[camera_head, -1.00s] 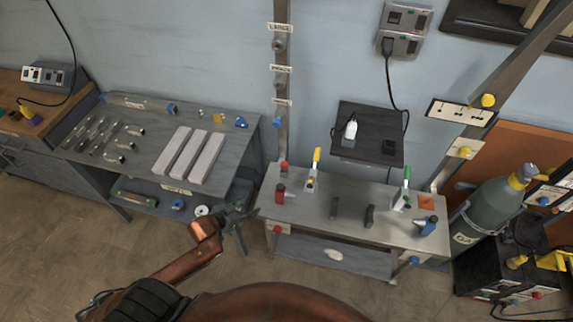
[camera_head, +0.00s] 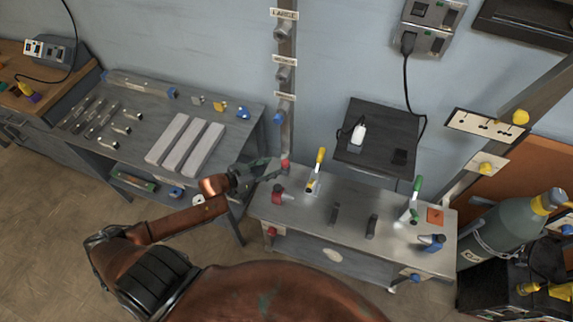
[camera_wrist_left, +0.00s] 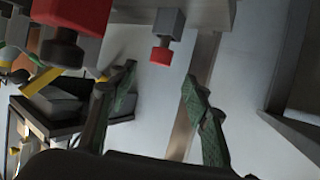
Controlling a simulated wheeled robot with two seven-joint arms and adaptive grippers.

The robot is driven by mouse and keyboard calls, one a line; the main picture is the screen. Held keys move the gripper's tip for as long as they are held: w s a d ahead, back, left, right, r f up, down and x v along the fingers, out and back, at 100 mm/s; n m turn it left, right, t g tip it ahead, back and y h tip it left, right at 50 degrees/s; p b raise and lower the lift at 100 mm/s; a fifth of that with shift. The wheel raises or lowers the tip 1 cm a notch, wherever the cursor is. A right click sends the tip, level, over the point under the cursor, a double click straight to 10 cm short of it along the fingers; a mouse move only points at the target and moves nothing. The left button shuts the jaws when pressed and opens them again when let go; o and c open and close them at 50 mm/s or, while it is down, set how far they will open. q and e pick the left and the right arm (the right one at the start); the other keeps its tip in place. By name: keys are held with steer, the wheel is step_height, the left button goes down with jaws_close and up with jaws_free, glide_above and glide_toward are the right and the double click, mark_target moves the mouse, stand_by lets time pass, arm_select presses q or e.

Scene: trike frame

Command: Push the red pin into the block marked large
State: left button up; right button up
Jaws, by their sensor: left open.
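The red pin (camera_head: 285,163) stands at the foot of the grey upright post, at the back left corner of the right bench. It also shows in the left wrist view as a red-capped piece on a grey block (camera_wrist_left: 161,56). The block marked LARGE (camera_head: 281,34) is high on the post, under its label. My left gripper (camera_head: 273,172) is just left of the red pin, open. In the left wrist view its two green-padded fingers (camera_wrist_left: 159,88) are spread, with nothing between them and the red cap beyond their tips. My right gripper is out of view.
A red clamp (camera_head: 278,193) stands on the right bench (camera_head: 300,213) close to my left gripper, with a yellow-handled clamp (camera_head: 316,170) beside it. More blocks (camera_head: 281,73) sit lower on the post. The left bench (camera_head: 140,115) holds grey bars and tools.

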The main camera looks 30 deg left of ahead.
mark_target(285, 164)
arm_select(q)
steer(key=shift+f, duration=0.95)
steer(key=shift+w+d+f, duration=0.1)
steer(key=shift+w, duration=0.25)
steer(key=shift+w+d+f+b, duration=0.2)
steer(key=shift+w+b, duration=0.1)
steer(key=shift+w, duration=0.1)
steer(key=b+x, duration=0.1)
steer(key=x, duration=0.4)
steer(key=shift+w+f+b, duration=0.1)
steer(key=shift+w+b, duration=0.1)
steer(key=shift+b, duration=0.1)
steer(key=shift+w+d, duration=0.1)
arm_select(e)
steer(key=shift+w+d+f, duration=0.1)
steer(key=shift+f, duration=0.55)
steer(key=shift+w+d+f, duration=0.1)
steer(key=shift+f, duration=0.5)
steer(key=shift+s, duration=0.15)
arm_select(q)
steer(key=shift+c, duration=0.6)
jaws_close()
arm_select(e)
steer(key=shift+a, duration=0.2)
